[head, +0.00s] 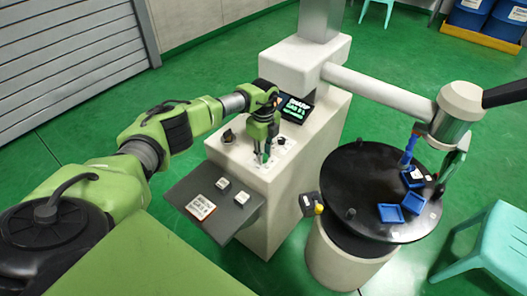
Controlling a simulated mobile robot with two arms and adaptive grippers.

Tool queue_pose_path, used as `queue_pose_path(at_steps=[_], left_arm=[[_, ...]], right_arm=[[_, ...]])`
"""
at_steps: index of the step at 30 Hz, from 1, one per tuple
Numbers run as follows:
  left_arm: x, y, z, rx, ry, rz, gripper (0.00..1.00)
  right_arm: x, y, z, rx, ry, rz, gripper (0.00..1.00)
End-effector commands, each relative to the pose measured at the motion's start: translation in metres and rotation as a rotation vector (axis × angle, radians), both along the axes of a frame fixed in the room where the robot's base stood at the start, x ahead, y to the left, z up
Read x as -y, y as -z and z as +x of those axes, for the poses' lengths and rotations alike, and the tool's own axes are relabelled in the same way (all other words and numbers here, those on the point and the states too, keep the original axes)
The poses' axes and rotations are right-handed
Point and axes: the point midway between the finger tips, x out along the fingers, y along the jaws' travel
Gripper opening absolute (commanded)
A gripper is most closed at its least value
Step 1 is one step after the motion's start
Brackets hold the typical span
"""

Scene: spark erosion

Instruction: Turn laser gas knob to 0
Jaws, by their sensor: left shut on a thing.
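My left gripper (263,154) reaches down onto the top panel of the white machine (285,185). Its green fingers are shut on a small knob at the panel, mostly hidden by the fingers, which I take to be the laser gas knob. A small dark screen (296,109) stands behind the gripper with green text that seems to read "GAS 5 L", though it is small and blurred. Another dark knob (228,136) sits on the panel to the left of the gripper.
A grey shelf (228,206) with two white buttons and a label juts from the machine's front. To the right, a round black table (363,188) holds blue parts (391,213) under the machine's overhead arm (385,92). A turquoise stool (503,240) stands at lower right.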

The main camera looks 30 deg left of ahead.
Motion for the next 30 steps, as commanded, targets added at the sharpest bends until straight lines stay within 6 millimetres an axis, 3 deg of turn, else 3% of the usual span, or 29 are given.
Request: queue_pose_path(at_steps=[23,24,25,26,30], left_arm=[[0.0003,0.0015,-0.0009,-0.003,-0.106,-0.001,0.02],[0.0003,0.0015,-0.0010,-0.003,-0.106,-0.001,0.28],[0.0002,0.0014,-0.0009,-0.003,-0.106,-0.001,0.36],[0.0002,0.0014,-0.0009,-0.003,-0.106,-0.001,0.40],[0.0001,0.0009,-0.0005,-0.002,-0.105,0.000,0.40]], right_arm=[[0.0000,-0.0068,0.0001,0.000,0.000,0.000,0.40],[-0.0001,-0.0068,0.0001,0.000,0.000,0.000,0.40],[-0.0001,-0.0068,0.0000,0.000,0.000,0.000,0.40],[-0.0001,-0.0068,0.0001,0.000,0.000,0.000,0.40],[-0.0002,-0.0069,0.0000,0.000,0.000,0.000,0.40]])
